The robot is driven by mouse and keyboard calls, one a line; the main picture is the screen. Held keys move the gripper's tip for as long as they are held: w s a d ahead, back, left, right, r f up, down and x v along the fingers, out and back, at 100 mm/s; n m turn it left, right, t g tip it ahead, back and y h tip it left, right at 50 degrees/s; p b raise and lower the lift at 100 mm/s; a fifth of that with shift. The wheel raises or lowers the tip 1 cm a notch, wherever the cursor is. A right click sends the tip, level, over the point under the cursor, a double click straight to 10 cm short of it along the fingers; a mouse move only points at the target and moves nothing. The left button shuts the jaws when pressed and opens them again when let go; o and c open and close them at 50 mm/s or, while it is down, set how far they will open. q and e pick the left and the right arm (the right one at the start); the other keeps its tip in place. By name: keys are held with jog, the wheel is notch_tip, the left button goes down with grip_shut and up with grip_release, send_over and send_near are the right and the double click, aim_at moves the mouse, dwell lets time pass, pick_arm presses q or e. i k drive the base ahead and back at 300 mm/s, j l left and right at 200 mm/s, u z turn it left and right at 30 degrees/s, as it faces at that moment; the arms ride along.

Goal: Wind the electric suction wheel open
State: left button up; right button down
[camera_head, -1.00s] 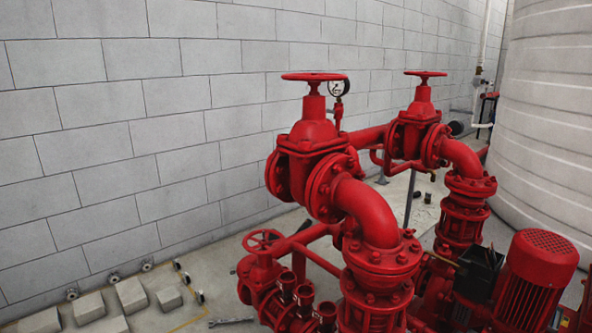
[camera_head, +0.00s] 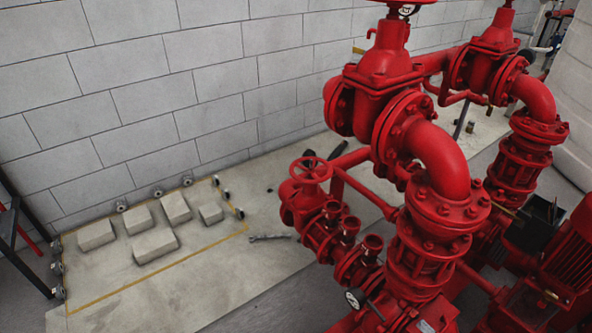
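Several red valves with handwheels stand on the pump pipework; I cannot tell which one is the electric suction wheel. A small red handwheel (camera_head: 311,170) sits low on a valve at the centre. A large red gate valve (camera_head: 384,82) rises right of it, its handwheel (camera_head: 412,2) cut by the top edge. A second gate valve (camera_head: 492,55) stands farther back right, with its top also cut off. Neither of my grippers is in view.
Pale blocks (camera_head: 155,246) lie on the floor at left inside a yellow line. A wrench-like tool (camera_head: 269,237) lies on the floor near the small valve. A red motor (camera_head: 570,255) is at right. A block wall (camera_head: 160,90) runs behind. Open floor lies front left.

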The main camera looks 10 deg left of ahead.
aim_at(310, 172)
jog(key=i+j+z, duration=0.35)
jog(key=j, duration=0.25)
jog(key=j+z, duration=0.2)
jog(key=j, duration=0.15)
jog(key=i+j+z, duration=0.2)
jog(key=j, duration=0.15)
